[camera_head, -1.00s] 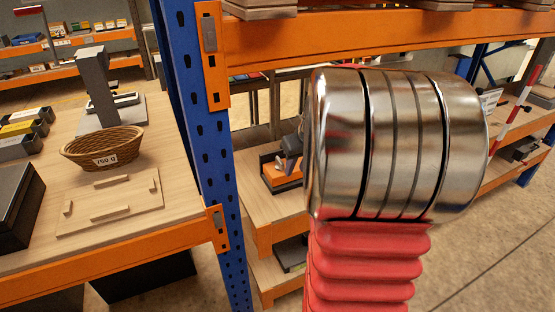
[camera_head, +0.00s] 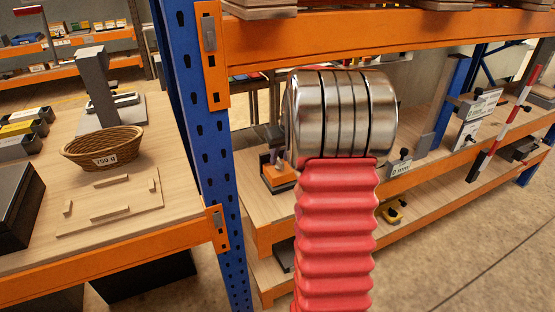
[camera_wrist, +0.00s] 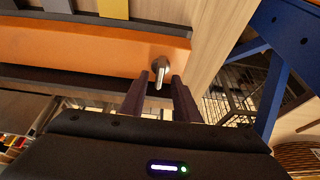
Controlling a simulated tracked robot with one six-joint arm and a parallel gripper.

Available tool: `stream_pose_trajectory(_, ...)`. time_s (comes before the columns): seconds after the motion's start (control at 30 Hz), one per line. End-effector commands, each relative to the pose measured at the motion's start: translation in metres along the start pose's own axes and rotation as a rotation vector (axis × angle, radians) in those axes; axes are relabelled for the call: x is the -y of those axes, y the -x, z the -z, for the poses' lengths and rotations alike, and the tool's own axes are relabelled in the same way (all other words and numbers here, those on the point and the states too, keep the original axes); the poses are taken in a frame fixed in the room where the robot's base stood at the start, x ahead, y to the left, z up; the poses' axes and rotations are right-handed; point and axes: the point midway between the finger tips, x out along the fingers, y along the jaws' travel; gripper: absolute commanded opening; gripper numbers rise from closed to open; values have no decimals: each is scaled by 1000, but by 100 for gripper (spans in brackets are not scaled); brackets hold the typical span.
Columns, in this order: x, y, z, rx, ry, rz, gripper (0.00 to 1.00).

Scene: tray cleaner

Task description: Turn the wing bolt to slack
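The wing bolt (camera_wrist: 160,73) is a small metallic piece with a rounded head and a narrow wing. It stands out from an orange block (camera_wrist: 85,45) in the wrist view. My gripper (camera_wrist: 160,85) has its two dark fingers apart, one on each side of the bolt's lower wing. The wrist view does not clearly show contact or how deep the bolt sits between them. In the head view the orange block (camera_head: 280,178) is on the wooden shelf, partly hidden by my gripper and arm. The bolt cannot be made out there.
A blue rack post (camera_head: 205,150) stands left of my arm, and an orange beam (camera_head: 400,38) crosses above. A wicker basket (camera_head: 103,148) sits on the left shelf. Fixtures with labels (camera_head: 480,105) stand on the shelf to the right.

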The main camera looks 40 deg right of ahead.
Motion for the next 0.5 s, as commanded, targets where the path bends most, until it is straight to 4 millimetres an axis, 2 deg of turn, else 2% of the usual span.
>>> stream_pose_trajectory(0.1, 0, -8, 0, 1, 0, 1, 29)
stream_pose_trajectory(0.4, 0, -10, 0, 0, 1, 0, 29)
stream_pose_trajectory(0.5, 0, -10, 0, 0, 1, 0, 23)
